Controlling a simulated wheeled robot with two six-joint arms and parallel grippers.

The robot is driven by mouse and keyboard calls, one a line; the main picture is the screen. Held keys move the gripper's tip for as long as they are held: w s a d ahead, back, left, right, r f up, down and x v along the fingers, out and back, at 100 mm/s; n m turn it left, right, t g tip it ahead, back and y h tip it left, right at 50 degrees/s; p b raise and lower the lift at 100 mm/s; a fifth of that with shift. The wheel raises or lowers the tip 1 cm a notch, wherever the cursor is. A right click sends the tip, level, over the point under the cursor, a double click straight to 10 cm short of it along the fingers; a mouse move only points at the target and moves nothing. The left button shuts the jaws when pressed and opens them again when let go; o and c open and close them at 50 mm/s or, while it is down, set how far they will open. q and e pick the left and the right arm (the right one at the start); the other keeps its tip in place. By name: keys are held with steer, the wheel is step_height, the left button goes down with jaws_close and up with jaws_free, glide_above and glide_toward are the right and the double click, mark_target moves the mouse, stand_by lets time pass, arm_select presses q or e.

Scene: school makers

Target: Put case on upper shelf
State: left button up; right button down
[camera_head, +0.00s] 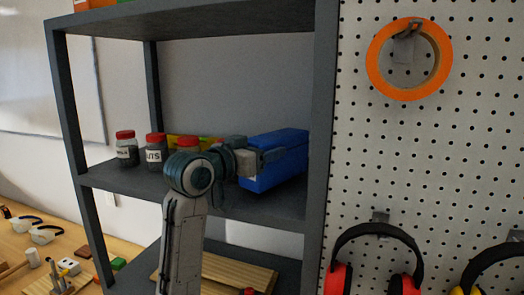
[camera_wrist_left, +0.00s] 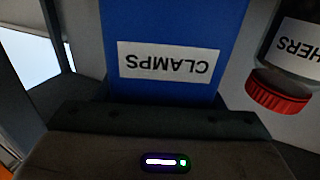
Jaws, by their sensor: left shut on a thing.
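A blue case (camera_head: 280,172) is inside the grey shelf unit, at the right end of the board (camera_head: 262,208) that also bears jars. My left gripper (camera_head: 256,160) is shut on the case from its left side. I cannot tell whether the case's underside touches the board. In the left wrist view the blue case (camera_wrist_left: 185,22) fills the upper middle, with an upside-down white CLAMPS label facing the camera. My right gripper is not in view.
Several red-lidded jars (camera_head: 126,150) stand left of the case; one jar lid (camera_wrist_left: 277,92) is close in the left wrist view. A shelf post (camera_head: 322,120) is close on the case's right. Wooden boards (camera_head: 235,275) lie on the board below. A pegboard (camera_head: 450,150) is at right.

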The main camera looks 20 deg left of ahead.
arm_select(q)
steer(key=shift+f+p, duration=0.3)
steer(key=shift+f, duration=0.35)
steer(key=shift+s+f, duration=0.15)
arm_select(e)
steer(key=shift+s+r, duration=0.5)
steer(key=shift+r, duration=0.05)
arm_select(q)
steer(key=shift+f, duration=0.2)
steer(key=o, duration=1.3)
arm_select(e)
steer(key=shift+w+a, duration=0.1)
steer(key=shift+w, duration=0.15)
arm_select(q)
steer(key=shift+a+r, duration=0.1)
steer(key=shift+r, duration=0.05)
